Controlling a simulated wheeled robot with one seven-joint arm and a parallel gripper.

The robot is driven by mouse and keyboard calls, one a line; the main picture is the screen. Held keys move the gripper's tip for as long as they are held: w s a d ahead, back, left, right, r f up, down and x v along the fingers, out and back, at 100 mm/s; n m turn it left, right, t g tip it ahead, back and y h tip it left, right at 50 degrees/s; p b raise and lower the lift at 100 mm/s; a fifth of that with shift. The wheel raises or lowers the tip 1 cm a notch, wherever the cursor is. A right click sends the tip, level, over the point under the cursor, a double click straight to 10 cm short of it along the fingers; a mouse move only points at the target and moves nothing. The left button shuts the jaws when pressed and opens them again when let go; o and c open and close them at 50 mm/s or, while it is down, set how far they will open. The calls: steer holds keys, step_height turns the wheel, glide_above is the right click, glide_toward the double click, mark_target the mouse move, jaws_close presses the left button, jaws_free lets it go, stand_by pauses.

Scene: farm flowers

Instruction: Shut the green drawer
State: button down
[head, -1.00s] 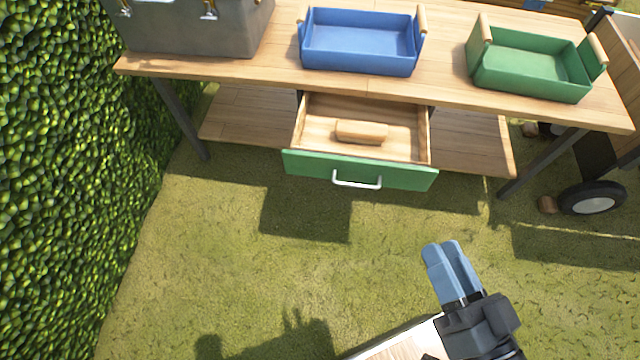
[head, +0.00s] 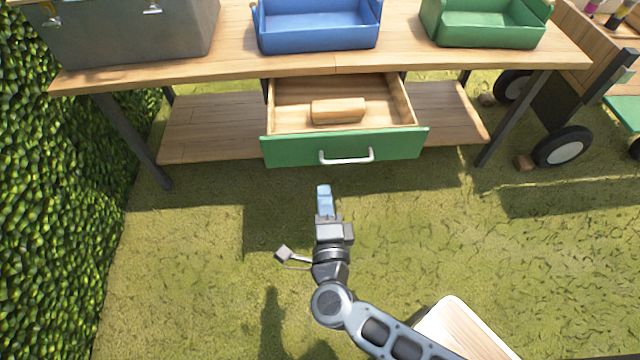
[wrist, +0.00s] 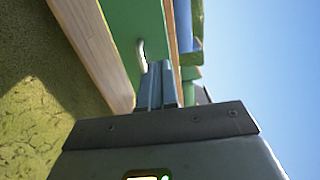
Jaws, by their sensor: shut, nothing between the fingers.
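The green drawer (head: 398,145) stands pulled out under the wooden table, with its white handle (head: 346,161) on the front. A wooden block (head: 338,110) lies inside it. My gripper (head: 323,188) is shut and empty, in front of the drawer, a little left of the handle's middle in the head view. In the wrist view the shut fingers (wrist: 156,75) point at the green drawer front (wrist: 120,20), close to the handle (wrist: 141,52). I cannot tell whether the fingertips touch the drawer.
A blue tray (head: 318,38), a green tray (head: 485,36) and a grey box (head: 130,40) stand on the table (head: 400,56). A hedge (head: 60,200) is at the left. A cart with wheels (head: 562,147) is at the right.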

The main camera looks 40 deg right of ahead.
mark_target(319, 140)
steer(key=b+x, duration=0.1)
steer(key=x, duration=1.1)
steer(key=shift+w+d+b, duration=0.25)
steer(key=shift+b, duration=0.15)
steer(key=shift+w+d, duration=0.35)
steer(key=shift+w, duration=0.1)
steer(key=b+x, duration=0.6)
steer(key=x, duration=1.4)
steer(key=shift+w+d+f, duration=0.1)
steer(key=shift+w+f, duration=0.05)
steer(key=shift+w+d, duration=0.2)
steer(key=shift+w, duration=0.1)
steer(key=shift+w+d+r, duration=0.1)
steer(key=shift+w+r, duration=0.05)
steer(key=shift+r, duration=0.15)
steer(key=shift+d, duration=0.1)
